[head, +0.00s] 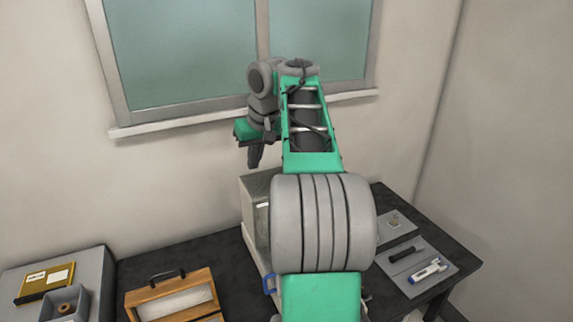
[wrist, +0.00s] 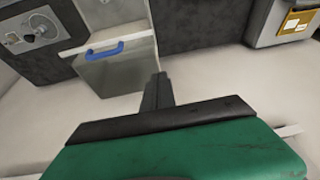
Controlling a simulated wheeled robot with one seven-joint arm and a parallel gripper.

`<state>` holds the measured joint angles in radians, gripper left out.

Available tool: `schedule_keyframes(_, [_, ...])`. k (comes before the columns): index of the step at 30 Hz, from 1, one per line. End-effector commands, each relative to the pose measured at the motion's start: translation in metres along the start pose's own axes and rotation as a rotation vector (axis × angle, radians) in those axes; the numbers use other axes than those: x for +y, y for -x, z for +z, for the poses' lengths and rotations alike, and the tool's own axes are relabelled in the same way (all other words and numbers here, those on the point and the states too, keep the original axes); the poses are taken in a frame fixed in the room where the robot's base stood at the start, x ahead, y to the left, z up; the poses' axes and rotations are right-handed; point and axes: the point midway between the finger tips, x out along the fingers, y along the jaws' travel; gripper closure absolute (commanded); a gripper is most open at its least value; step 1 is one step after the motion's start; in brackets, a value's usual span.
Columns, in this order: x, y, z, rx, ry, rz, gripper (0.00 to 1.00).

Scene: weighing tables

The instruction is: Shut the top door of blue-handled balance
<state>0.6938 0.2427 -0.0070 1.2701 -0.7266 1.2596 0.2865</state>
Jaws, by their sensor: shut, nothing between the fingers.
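The blue-handled balance (head: 257,192) is a pale box on the dark table, mostly hidden behind my arm in the head view. Its blue handle (head: 269,284) shows low at its left front. In the wrist view the balance (wrist: 118,75) stands beyond my fingers, with the blue handle (wrist: 104,51) on it. Whether the top door is open cannot be told. My gripper (head: 254,161) points down above the balance's back left, near the wall. Its fingers (wrist: 157,90) are together and empty, apparently apart from the balance.
A wooden box with a dark handle (head: 182,303) stands left of the balance. Grey mats (head: 440,255) with small tools lie right. The window sill (head: 190,122) is close behind my arm.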

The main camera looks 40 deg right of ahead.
Motion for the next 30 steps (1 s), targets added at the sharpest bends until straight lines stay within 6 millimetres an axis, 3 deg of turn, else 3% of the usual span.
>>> schedule_keyframes(1, [0.036, 0.01, -0.01, -0.002, -0.02, 0.024, 1.0])
schedule_keyframes(3, [0.069, 0.016, -0.014, -0.003, -0.03, 0.051, 1.0])
schedule_keyframes(6, [0.092, 0.018, -0.015, -0.005, -0.034, 0.071, 1.0])
schedule_keyframes(11, [0.095, 0.004, -0.015, -0.005, -0.032, 0.072, 1.0])
schedule_keyframes(23, [0.1, -0.083, -0.013, -0.006, -0.03, 0.071, 1.0])
schedule_keyframes(30, [0.1, -0.075, 0.016, -0.002, -0.032, 0.075, 1.0])
